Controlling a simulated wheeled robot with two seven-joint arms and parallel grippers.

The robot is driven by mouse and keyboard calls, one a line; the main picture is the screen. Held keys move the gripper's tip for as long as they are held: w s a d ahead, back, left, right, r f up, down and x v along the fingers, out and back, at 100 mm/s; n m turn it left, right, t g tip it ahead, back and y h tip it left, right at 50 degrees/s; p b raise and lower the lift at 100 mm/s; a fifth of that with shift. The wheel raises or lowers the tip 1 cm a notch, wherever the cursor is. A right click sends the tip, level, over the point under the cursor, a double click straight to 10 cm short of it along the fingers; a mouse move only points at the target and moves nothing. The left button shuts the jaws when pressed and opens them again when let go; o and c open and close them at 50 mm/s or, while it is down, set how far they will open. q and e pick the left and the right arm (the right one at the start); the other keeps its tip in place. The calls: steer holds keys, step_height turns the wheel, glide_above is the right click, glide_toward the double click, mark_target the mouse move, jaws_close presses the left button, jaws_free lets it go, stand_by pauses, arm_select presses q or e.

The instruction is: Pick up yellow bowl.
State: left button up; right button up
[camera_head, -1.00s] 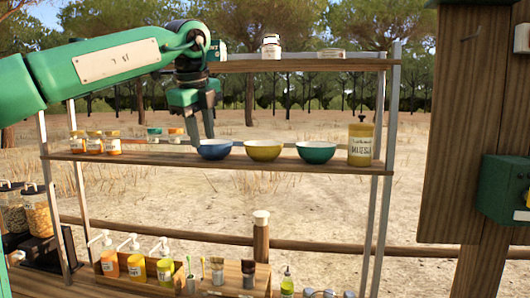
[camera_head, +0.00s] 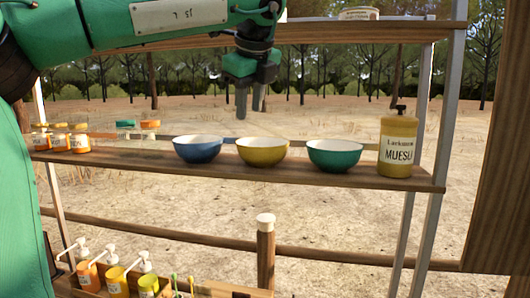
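The yellow bowl (camera_head: 262,153) stands upright on the middle shelf (camera_head: 130,160), between a blue bowl (camera_head: 198,150) on its left and a green bowl (camera_head: 334,156) on its right. My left gripper (camera_head: 249,104) hangs pointing down above the shelf, a little above the yellow bowl in the picture and apart from it. Its two fingers are spread with a gap between them and hold nothing. My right gripper does not show.
A muesli jar (camera_head: 397,145) stands at the shelf's right end. Several small jars (camera_head: 79,138) stand at the left end. The upper shelf board (camera_head: 335,31) runs behind my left wrist. Metal posts (camera_head: 443,120) bound the right side. Pump bottles (camera_head: 116,280) stand below.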

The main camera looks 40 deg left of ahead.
mark_target(245, 150)
arm_select(q)
steer(key=p+x, duration=0.2)
steer(key=x, duration=0.6)
steer(key=shift+a+r, duration=0.1)
steer(key=shift+a, duration=0.05)
steer(key=shift+f+p, duration=0.3)
steer(key=shift+p, duration=0.3)
steer(key=p+x, duration=0.1)
steer(key=x, duration=0.1)
steer(key=p+x, duration=0.1)
steer(key=x, duration=0.1)
steer(key=shift+w+a+f, duration=0.15)
steer(key=shift+w+a, duration=0.1)
steer(key=shift+a, duration=0.15)
steer(key=shift+d, duration=0.15)
steer(key=shift+s, duration=0.1)
steer(key=shift+c, duration=1.1)
jaws_close()
